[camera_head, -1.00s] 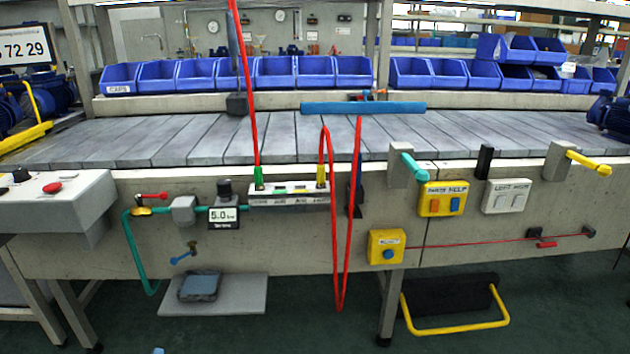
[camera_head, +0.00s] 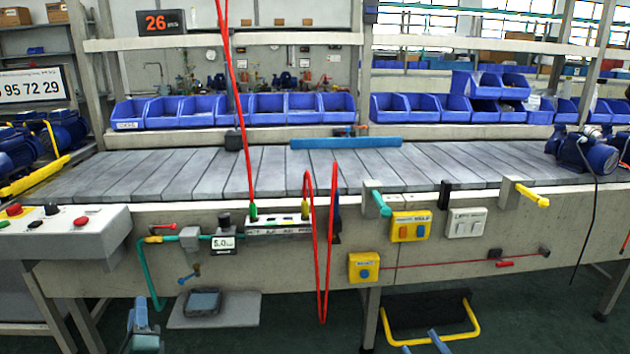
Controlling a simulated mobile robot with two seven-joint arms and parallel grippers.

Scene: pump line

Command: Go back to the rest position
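My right gripper (camera_head: 424,346) shows at the bottom edge, right of centre, near the yellow-framed foot pedal. Only its two blue-grey fingertips are in view. They stand apart with nothing visible between them. Most of both arms is out of the picture.
The roller conveyor (camera_head: 390,165) runs across, with blue bins (camera_head: 305,106) behind it. A blue pump (camera_head: 590,152) stands at its right end. A red hose (camera_head: 243,130) hangs in front. A control box (camera_head: 75,240) juts out at left. A foot pedal (camera_head: 430,335) is on the floor.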

